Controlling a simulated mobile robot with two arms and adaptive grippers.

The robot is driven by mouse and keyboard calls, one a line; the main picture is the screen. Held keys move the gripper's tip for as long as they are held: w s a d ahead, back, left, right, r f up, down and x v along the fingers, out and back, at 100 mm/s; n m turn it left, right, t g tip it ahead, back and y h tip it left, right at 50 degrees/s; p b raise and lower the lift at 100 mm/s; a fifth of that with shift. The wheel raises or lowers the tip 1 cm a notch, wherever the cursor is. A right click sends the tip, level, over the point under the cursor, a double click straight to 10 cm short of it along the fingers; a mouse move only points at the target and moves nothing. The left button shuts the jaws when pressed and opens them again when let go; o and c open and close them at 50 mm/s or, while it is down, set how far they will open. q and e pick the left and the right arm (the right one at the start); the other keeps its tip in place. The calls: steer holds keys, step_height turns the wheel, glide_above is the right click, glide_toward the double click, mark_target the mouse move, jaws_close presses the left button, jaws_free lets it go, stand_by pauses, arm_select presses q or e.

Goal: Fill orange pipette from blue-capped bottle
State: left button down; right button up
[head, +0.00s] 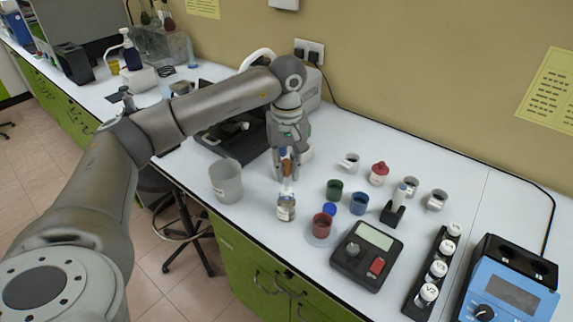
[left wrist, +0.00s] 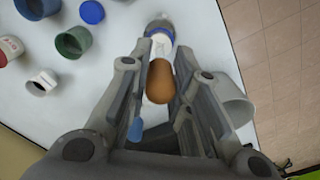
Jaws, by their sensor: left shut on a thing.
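My left gripper (head: 287,172) is shut on the pipette with the orange bulb (left wrist: 160,80). The orange bulb also shows between the fingers in the head view (head: 286,164). The pipette points down at a small clear bottle (head: 286,209) with a pale label, standing uncapped near the table's front edge. The pipette's lower end is at the bottle's mouth; how deep it reaches I cannot tell. The bottle also shows beyond the fingertips in the left wrist view (left wrist: 160,27). A blue cap (head: 329,209) lies on the table right of the bottle. My right gripper is out of view.
A frosted beaker (head: 226,181) stands left of the bottle. A dark red cup (head: 322,226), green cup (head: 335,190) and blue cup (head: 359,204) stand to the right. A scale (head: 367,254), a vial rack (head: 432,275) and a blue device (head: 510,285) are farther right.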

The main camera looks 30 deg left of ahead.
mark_target(287, 177)
arm_select(q)
steer(key=shift+f+b, duration=1.25)
steer(key=shift+f, duration=0.55)
steer(key=c, duration=2)
jaws_free()
jaws_close()
steer(key=shift+o, duration=0.7)
jaws_free()
steer(key=shift+r+p, duration=3.2)
steer(key=shift+r, duration=1.85)
